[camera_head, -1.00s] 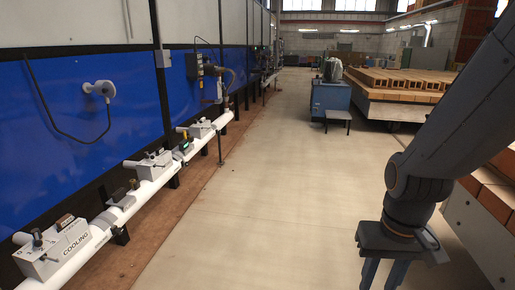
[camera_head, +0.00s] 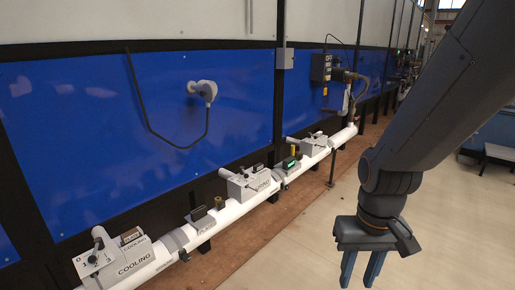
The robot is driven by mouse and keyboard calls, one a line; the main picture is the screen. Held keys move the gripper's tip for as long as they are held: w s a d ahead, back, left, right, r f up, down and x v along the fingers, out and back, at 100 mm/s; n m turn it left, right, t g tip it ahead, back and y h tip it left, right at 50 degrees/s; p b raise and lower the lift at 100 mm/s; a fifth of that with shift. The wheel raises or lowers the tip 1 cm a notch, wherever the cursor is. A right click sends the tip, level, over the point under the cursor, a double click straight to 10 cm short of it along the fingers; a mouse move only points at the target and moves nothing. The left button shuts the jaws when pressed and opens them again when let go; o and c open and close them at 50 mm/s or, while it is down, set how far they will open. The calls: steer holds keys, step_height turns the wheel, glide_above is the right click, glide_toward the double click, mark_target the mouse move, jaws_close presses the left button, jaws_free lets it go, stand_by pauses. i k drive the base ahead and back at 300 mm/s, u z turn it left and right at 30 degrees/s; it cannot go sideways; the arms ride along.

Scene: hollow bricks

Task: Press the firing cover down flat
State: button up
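I cannot pick out the firing cover for certain. Grey boxes with levers sit along a white pipe (camera_head: 245,208) on the left wall. The nearest box (camera_head: 112,262) reads COOLING and has a dial with numbers. A second box (camera_head: 250,184) sits farther along; its lettering is too small to read. A third box (camera_head: 313,144) is farther still. Small dark flaps stand up on parts between the boxes, one (camera_head: 198,213) near the first box. My gripper (camera_head: 361,272) hangs at the lower right, fingers apart and pointing down, empty, well away from the pipe.
A blue wall panel (camera_head: 90,130) with a grey knob and hanging cable (camera_head: 203,90) rises behind the pipe. A brown floor strip (camera_head: 265,235) runs below it. Pale floor (camera_head: 440,215) is free to the right. A blue machine (camera_head: 497,135) stands at the right edge.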

mark_target(275, 175)
steer(key=u, duration=0.1)
steer(key=i, duration=0.25)
steer(key=u, duration=0.05)
steer(key=k, duration=0.6)
steer(key=z, duration=0.55)
steer(key=i, duration=1.8)
steer(key=u, duration=0.35)
